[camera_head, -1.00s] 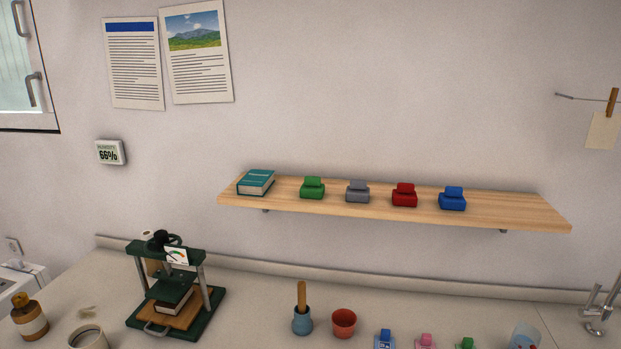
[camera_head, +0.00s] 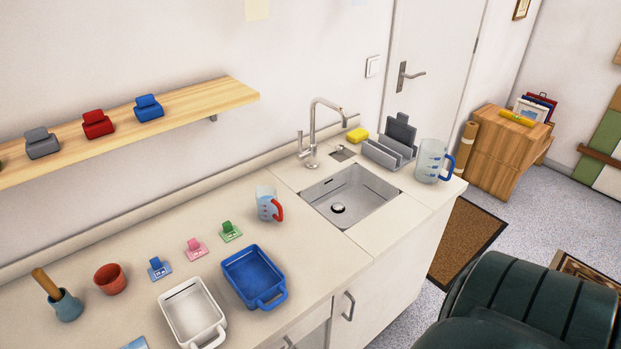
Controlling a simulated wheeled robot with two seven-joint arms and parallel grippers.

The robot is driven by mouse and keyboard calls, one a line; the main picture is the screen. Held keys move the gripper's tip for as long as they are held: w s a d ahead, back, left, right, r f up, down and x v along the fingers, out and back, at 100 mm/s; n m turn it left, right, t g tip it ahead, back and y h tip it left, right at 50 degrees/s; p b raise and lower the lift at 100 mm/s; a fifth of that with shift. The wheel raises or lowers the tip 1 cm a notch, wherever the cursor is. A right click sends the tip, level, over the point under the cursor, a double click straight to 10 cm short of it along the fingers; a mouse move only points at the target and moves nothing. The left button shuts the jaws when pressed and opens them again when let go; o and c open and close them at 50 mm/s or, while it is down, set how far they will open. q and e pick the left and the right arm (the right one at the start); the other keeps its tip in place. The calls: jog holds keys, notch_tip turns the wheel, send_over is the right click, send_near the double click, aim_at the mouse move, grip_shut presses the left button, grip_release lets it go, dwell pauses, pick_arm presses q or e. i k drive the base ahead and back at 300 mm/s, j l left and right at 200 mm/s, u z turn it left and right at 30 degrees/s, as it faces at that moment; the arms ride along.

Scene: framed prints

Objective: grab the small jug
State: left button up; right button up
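Two clear measuring jugs stand on the counter. The smaller jug (camera_head: 267,203), with a red handle and a reddish mark on its side, stands upright left of the sink. The larger jug (camera_head: 431,161), with a blue handle and blue markings, stands upright at the counter's right end, beside the grey rack. Neither of my grippers shows in this view. A dark green, rounded, ribbed shape fills the lower right corner; I cannot tell what it is.
The sink (camera_head: 352,196) and tap (camera_head: 313,135) lie right of the small jug. A blue tray (camera_head: 254,272), a white tray (camera_head: 192,308) and small coloured stamps or clips (camera_head: 231,231) are in front and left of it. The wooden shelf (camera_head: 190,105) is above, at left.

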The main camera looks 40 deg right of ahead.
aim_at(267, 204)
jog(key=z, duration=1.1)
